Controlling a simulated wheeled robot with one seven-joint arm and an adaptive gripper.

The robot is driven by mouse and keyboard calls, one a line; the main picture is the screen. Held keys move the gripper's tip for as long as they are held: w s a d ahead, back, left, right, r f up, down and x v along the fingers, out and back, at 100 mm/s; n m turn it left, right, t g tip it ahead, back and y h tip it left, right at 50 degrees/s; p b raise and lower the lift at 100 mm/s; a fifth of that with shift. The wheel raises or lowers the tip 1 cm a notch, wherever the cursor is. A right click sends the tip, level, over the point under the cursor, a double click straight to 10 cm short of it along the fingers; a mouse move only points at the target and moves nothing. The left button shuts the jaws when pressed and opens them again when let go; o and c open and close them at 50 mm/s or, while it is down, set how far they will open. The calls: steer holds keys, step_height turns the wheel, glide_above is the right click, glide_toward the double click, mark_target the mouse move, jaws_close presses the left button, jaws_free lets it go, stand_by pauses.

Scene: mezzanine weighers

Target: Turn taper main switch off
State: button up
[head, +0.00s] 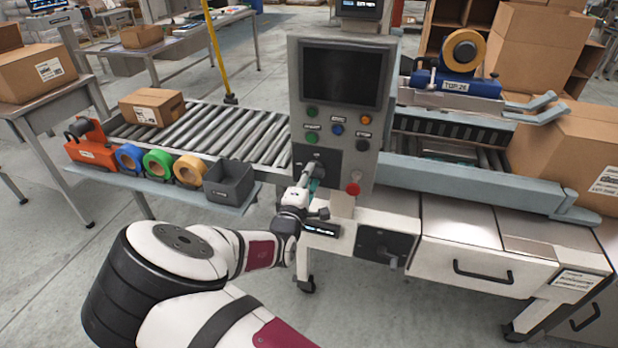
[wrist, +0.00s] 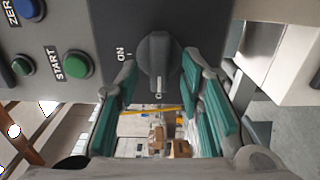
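The main switch is a dark rotary knob (wrist: 158,62) on a dark plate (head: 331,160), low on the grey control panel (head: 340,100). In the wrist view, ON is lettered to the knob's left; the knob's white pointer mark faces the bottom of the picture, away from ON. Any other position label is not readable. My gripper (wrist: 158,78) is open, its teal-padded fingers on either side of the knob's lower end, with gaps visible; contact cannot be told. In the head view my gripper (head: 311,180) is at the plate and hides most of the knob.
A green START button (wrist: 78,65) and a blue button (wrist: 27,9) are close by on the panel. A red button (head: 352,189) sits low on the panel, right of my gripper. A roller conveyor (head: 215,130) and a grey bin (head: 229,182) stand to the left.

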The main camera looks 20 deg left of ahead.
steer(key=s, duration=1.1)
steer(key=shift+s, duration=0.35)
steer(key=shift+w, duration=0.1)
